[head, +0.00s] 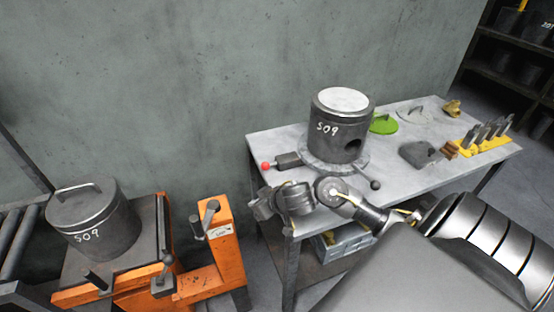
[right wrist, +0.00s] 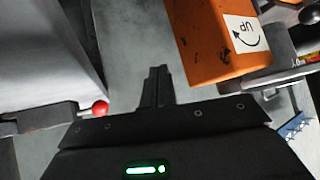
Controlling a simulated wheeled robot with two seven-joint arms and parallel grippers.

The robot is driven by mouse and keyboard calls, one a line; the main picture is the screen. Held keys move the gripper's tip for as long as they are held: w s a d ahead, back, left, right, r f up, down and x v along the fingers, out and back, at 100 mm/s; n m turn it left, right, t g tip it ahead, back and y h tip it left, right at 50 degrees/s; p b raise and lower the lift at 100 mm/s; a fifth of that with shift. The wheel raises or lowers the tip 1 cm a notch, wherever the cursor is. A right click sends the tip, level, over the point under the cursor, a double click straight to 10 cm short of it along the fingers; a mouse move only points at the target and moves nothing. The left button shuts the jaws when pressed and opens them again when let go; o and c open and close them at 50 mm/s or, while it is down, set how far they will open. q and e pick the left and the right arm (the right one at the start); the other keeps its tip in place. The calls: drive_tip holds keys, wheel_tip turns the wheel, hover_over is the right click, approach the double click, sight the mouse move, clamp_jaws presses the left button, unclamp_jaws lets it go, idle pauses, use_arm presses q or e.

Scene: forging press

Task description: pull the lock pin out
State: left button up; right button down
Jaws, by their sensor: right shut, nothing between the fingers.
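A red ball knob (head: 266,166) sits on the end of a thin rod from a dark block (head: 289,160) on the left edge of the grey table; it looks like the lock pin. In the right wrist view the red knob (right wrist: 100,108) is left of the fingers, apart from them. My right gripper (head: 254,207) is in front of the table's left edge, nearer to me than the knob. Its fingers (right wrist: 157,82) are closed together and empty. My left gripper is not in view.
A dark cylinder marked 509 (head: 341,125) stands in a round base with a black-knobbed lever (head: 375,185). The orange stand (head: 222,255), with a label and crank handles, is left of the gripper; it is close in the wrist view (right wrist: 215,45). Another 509 cylinder (head: 95,220) stands far left.

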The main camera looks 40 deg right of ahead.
drive_tip(key=w+d+r+m+g, duration=0.1)
drive_tip(key=d+r+m, duration=0.2)
drive_tip(key=d+r, duration=0.3)
drive_tip(key=w+d+r+m+g, duration=0.2)
drive_tip(key=d+r, duration=0.4)
drive_tip(key=d, duration=0.5)
drive_tip(key=shift+d+m, duration=0.15)
drive_tip(key=shift+m, duration=0.55)
drive_tip(key=shift+w+f, duration=0.1)
drive_tip(key=shift+w, duration=0.05)
drive_tip(key=x, duration=1)
